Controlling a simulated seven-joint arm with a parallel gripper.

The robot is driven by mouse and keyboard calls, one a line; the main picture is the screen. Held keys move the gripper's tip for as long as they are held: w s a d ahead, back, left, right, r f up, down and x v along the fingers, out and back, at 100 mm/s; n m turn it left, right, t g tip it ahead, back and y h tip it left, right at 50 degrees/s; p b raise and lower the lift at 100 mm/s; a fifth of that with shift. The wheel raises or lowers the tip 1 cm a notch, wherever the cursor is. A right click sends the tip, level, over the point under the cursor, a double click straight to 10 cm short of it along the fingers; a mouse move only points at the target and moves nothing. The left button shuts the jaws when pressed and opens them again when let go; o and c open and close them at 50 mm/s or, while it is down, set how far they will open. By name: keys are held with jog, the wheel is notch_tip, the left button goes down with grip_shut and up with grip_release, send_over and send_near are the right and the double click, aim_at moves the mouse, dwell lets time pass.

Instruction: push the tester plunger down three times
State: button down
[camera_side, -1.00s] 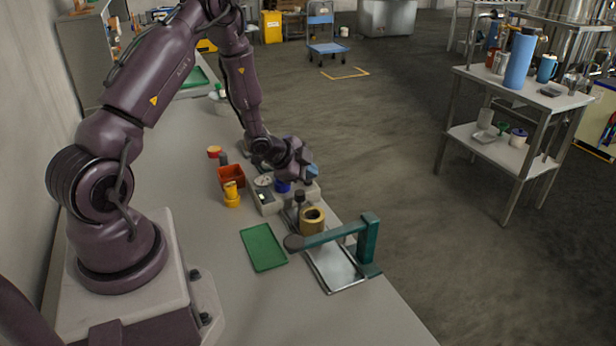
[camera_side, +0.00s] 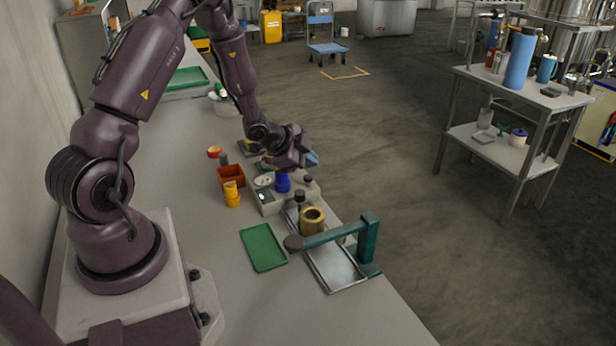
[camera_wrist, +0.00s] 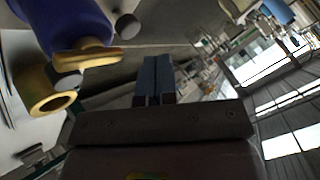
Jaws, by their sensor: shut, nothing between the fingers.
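The tester appears to be the pale box (camera_side: 267,206) on the bench, with a round dial and a small dark display. A blue upright piece (camera_side: 283,182) and a small dark knob (camera_side: 308,180) stand at its far end. I cannot tell for sure which of them is the plunger. My gripper (camera_side: 313,158) is shut and empty, above and slightly beyond the knob, apart from it. In the wrist view my shut blue fingers (camera_wrist: 154,80) have a large blue body (camera_wrist: 75,22) and a dark round knob (camera_wrist: 127,26) to their upper left.
A teal stand (camera_side: 368,240) with a horizontal arm reaches over a metal tray (camera_side: 345,276) near the bench edge. A gold ring (camera_side: 312,220) is behind it. A green tray (camera_side: 262,248), an orange bin (camera_side: 231,176) and stacked yellow pieces (camera_side: 231,194) are to the left.

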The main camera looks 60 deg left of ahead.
aim_at(308, 178)
jog(key=shift+r, duration=1.95)
dwell(1.0)
notch_tip(308, 178, up, 4)
jog(key=shift+f, duration=0.1)
dwell(0.3)
jog(key=shift+f, duration=4.4)
jog(key=shift+f, duration=0.15)
jog(key=shift+f, duration=0.25)
